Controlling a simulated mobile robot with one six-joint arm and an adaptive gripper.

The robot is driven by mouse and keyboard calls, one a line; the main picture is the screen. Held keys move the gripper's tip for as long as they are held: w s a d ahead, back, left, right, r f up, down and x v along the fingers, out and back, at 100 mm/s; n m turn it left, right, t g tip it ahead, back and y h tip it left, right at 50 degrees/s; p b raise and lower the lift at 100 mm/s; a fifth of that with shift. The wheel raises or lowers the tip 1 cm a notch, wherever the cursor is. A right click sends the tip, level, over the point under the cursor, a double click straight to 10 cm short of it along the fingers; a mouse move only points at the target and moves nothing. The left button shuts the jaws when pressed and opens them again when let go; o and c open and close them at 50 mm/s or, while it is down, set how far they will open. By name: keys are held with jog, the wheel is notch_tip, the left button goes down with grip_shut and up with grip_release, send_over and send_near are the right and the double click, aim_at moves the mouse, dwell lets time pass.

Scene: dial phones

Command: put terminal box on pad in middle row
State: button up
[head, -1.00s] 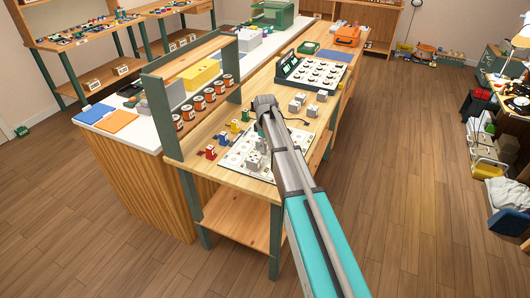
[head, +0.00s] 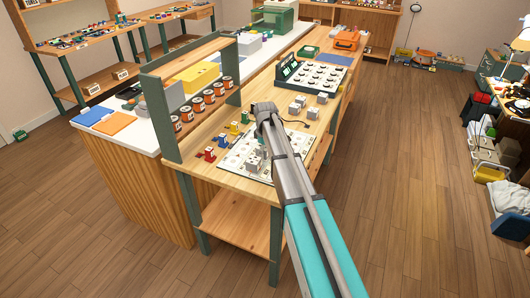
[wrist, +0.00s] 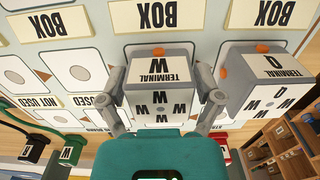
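The terminal box marked W (wrist: 160,98) is a white-grey cube in the middle of the wrist view. My gripper (wrist: 163,85) has one finger against each side of it and appears shut on it. I cannot tell whether the box is lifted. A second terminal box, marked Q (wrist: 270,90), stands just right of it, apart. The white board (head: 238,160) carries tan label plates reading BOX and pads with round spots, such as this pad (wrist: 75,70) left of the box.
Green, black and red plugs sit along the board's edge, such as the green plug (wrist: 38,145). Several small grey boxes (head: 300,106) stand farther back on the wooden bench. Orange-brown jars (head: 209,96) line the shelf at left.

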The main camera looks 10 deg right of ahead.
jog(key=shift+r, duration=0.15)
dwell(0.4)
notch_tip(320, 180, up, 12)
jog(key=p, duration=1.2)
dwell(0.7)
jog(key=s+m, duration=0.3)
jog(key=s, duration=0.6)
jog(key=s+m, duration=0.4)
jog(key=s, duration=0.6)
jog(key=s+m, duration=0.3)
jog(key=s, duration=0.7)
jog(key=shift+m, duration=0.4)
